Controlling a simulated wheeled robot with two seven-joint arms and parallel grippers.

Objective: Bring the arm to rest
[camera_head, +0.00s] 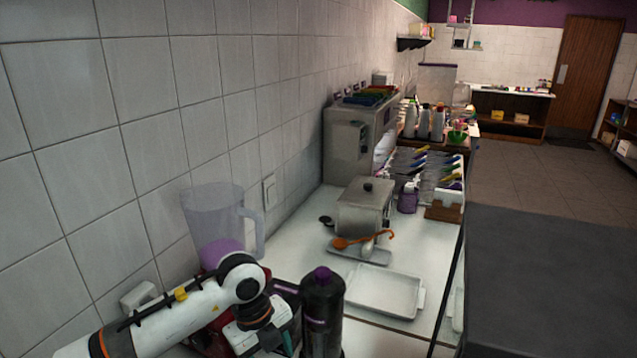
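My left arm (180,325) comes in from the lower left, white with orange and black bands. It reaches over the near end of the white counter, beside a blender with a clear jug (212,215). Its wrist bends downward at a black joint. The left gripper (268,342) is at the bottom edge, and its fingertips cannot be made out. A dark bottle with a purple cap (322,310) stands just right of the wrist; I cannot tell if they touch. My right arm and gripper are not in view.
A shallow white tray (385,291) lies on the counter. Behind it are an orange ladle (345,242) and a lidded grey pot (363,208). Racks of toppings (424,170) and a dispenser (350,145) stand farther back. A dark block (550,270) fills the right; open floor lies beyond.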

